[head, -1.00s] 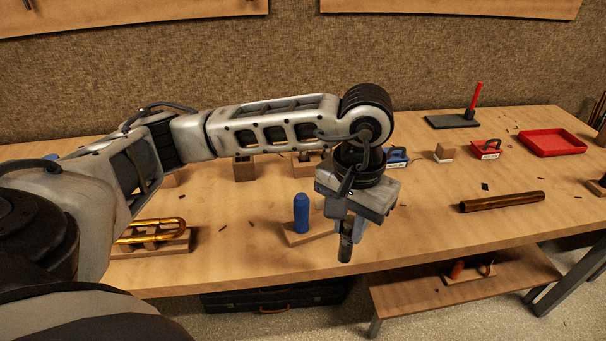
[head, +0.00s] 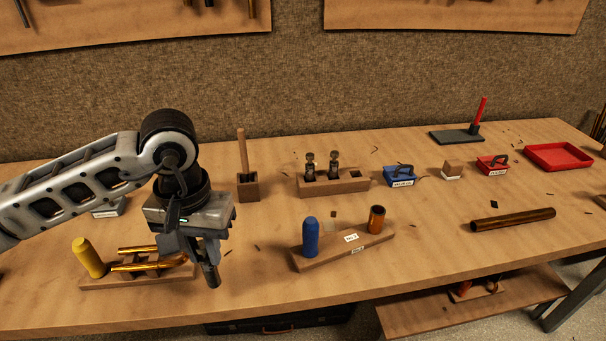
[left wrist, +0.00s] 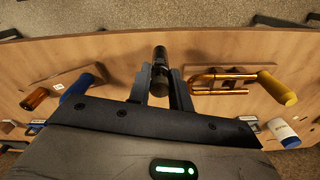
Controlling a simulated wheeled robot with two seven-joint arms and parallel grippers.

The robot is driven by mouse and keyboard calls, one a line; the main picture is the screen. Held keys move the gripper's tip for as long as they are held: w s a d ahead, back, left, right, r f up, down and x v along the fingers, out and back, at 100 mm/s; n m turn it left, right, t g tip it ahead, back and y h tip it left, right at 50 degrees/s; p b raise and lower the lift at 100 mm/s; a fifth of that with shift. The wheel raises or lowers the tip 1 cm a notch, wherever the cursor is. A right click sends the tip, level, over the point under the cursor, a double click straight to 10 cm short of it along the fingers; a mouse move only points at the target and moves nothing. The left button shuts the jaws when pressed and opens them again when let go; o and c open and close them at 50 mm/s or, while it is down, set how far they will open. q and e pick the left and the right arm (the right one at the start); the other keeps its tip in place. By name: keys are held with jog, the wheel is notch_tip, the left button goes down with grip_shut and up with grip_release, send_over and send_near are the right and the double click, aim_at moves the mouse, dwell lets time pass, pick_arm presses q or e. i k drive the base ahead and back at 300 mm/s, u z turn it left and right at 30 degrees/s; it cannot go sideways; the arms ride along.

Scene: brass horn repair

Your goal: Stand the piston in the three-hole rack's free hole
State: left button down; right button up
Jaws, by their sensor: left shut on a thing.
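The three-hole rack (head: 345,187) is a wooden block at the back middle of the bench. Two dark metal pistons, one at left (head: 309,167) and one in the middle (head: 334,167), stand in it; its right hole is free. My left gripper (head: 204,254) is shut on a dark cylindrical piston (head: 212,276), which points down below the fingers, left of and nearer than the rack. The left wrist view shows the held piston (left wrist: 160,69) between the fingertips (left wrist: 160,88). The jaws hide its upper part. My right gripper is in neither view.
A board (head: 345,250) with a blue cylinder (head: 311,237) and a copper tube (head: 376,219) stands in front of the rack. A wooden stand (head: 100,282) with brass tubing and a yellow cylinder (head: 88,257) is left of my gripper. A wooden block holds an upright stick (head: 241,150).

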aim_at(355, 183)
jog(key=i, duration=0.4)
jog(key=k, duration=0.95)
jog(key=z, duration=1)
jog(key=i, duration=1.45)
jog(key=u, duration=0.45)
